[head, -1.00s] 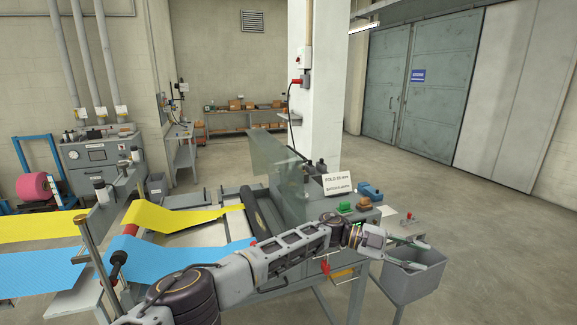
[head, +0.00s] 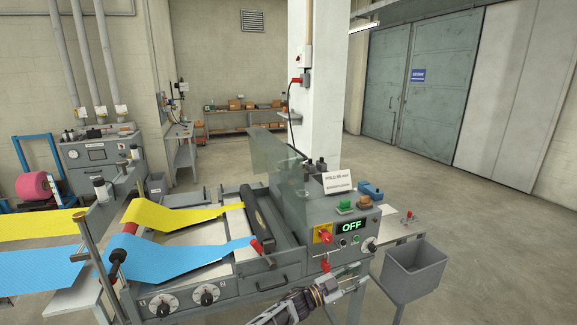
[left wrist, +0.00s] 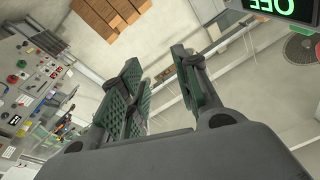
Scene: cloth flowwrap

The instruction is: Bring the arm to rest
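My left arm shows low in the head view, and its gripper (head: 352,280) hangs in front of the machine's front right corner, below the control panel. In the left wrist view the two green-padded fingers of my left gripper (left wrist: 160,66) stand apart with an empty gap between them. The left gripper holds nothing. Most of the left arm is below the head view's lower edge. My right arm and gripper are not in view.
The machine (head: 228,290) carries yellow cloth (head: 170,215) and blue cloth (head: 185,258). A grey bin (head: 414,272) stands at the right. The floor beyond it is clear.

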